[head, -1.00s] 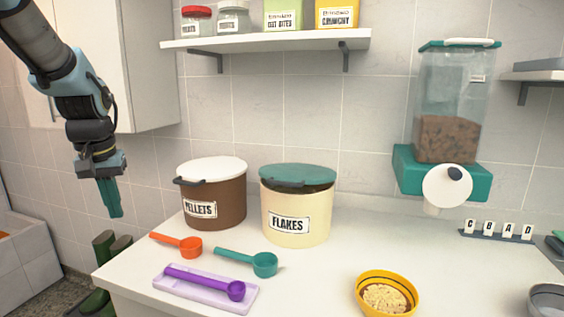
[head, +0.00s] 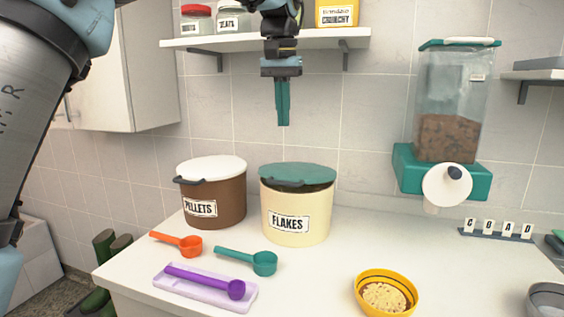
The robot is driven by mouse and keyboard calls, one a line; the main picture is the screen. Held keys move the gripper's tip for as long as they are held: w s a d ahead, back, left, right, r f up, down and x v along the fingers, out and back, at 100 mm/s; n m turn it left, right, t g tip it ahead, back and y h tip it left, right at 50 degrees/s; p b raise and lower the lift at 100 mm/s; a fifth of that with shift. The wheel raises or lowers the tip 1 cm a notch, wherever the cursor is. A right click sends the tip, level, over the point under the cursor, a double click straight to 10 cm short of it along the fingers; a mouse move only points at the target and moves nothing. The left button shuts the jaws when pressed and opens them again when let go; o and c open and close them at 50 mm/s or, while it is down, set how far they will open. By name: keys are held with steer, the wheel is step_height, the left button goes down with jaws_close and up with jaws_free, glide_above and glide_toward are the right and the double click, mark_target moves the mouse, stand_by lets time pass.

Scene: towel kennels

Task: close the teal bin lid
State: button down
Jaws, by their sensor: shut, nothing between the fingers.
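The cream FLAKES bin (head: 296,208) stands on the white counter. Its teal lid (head: 297,174) lies over the top, raised a little, with a dark gap showing under its front edge and a dark handle at the front. My gripper (head: 284,124) hangs pointing down above the teal lid, well clear of it. Its teal fingers are shut with nothing between them.
The brown PELLETS bin (head: 213,195) with a white lid stands close to the left. A shelf (head: 265,41) with jars is behind my gripper. A teal scoop (head: 262,263), orange scoop (head: 188,246) and yellow bowl (head: 386,290) lie in front. A dispenser (head: 447,130) hangs at right.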

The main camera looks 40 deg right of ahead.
steer(key=p, duration=0.1)
glide_toward(281, 173)
steer(key=s+a, duration=0.2)
steer(key=s, duration=0.2)
steer(key=f, duration=0.4)
steer(key=shift+s+a+f+p, duration=0.1)
steer(key=shift+a+f+p, duration=0.1)
steer(key=shift+a+p, duration=0.2)
steer(key=shift+f, duration=0.2)
steer(key=f+b, duration=0.1)
steer(key=b, duration=0.1)
steer(key=f+b, duration=0.1)
steer(key=b, duration=0.1)
steer(key=shift+s+a+f+h, duration=0.2)
steer(key=shift+a+f+h, duration=0.1)
steer(key=shift+a, duration=0.05)
steer(key=shift+s+a+f+t+b, duration=0.1)
steer(key=shift+a+f+t+b, duration=0.05)
steer(key=shift+f+b, duration=0.5)
steer(key=shift+s+a+f+t+b, duration=0.15)
steer(key=shift+f+b, duration=0.25)
steer(key=shift+f, duration=0.3)
